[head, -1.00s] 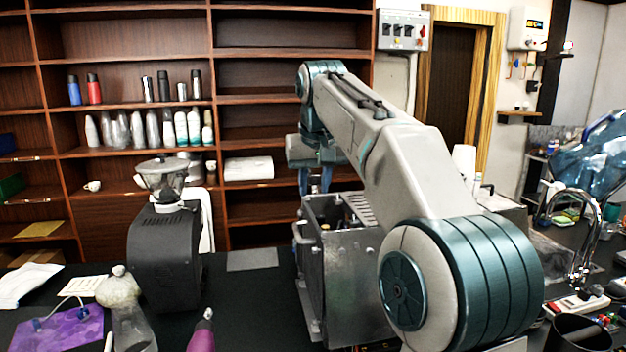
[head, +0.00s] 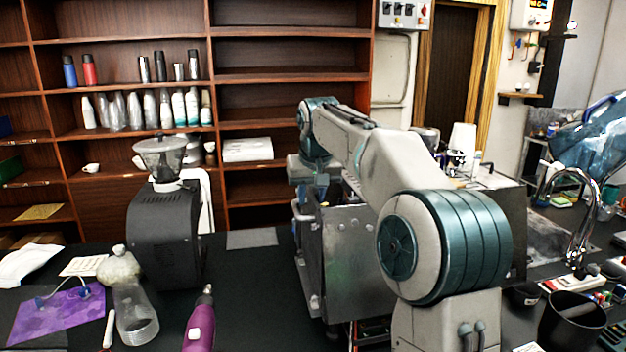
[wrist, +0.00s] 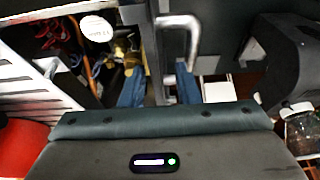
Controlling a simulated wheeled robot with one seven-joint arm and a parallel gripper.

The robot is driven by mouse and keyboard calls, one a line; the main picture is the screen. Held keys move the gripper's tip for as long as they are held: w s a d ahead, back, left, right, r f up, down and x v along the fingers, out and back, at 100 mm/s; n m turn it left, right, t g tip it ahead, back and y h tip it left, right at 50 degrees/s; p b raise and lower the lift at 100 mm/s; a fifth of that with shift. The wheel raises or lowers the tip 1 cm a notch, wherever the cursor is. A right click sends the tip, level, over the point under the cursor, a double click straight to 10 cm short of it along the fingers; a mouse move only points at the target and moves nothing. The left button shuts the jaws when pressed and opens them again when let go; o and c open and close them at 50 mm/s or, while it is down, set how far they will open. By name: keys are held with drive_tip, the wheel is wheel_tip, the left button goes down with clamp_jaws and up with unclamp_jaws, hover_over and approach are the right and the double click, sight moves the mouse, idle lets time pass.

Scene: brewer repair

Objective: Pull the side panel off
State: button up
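The brewer (head: 350,250) is an open-topped grey metal box on the dark counter. Its side panel (wrist: 154,45) appears nearly edge-on in the wrist view, with a bent metal handle (wrist: 181,21) on its outer side. My gripper (wrist: 160,88) is open at the panel's top edge, with one blue finger on the inner side and the other on the outer side by the handle. I cannot tell whether either finger touches. In the head view my gripper (head: 308,198) is low at the box's left top edge, partly hidden by my arm.
A black grinder (head: 165,235) stands left of the brewer, with a grey mat (head: 252,238) between them. Wiring and brass fittings (wrist: 122,50) fill the brewer's inside. A sink tap (head: 580,220) is at right.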

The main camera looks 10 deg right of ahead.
drive_tip(key=shift+w+f, duration=0.3)
drive_tip(key=shift+f, duration=0.35)
clamp_jaws()
idle(1.0)
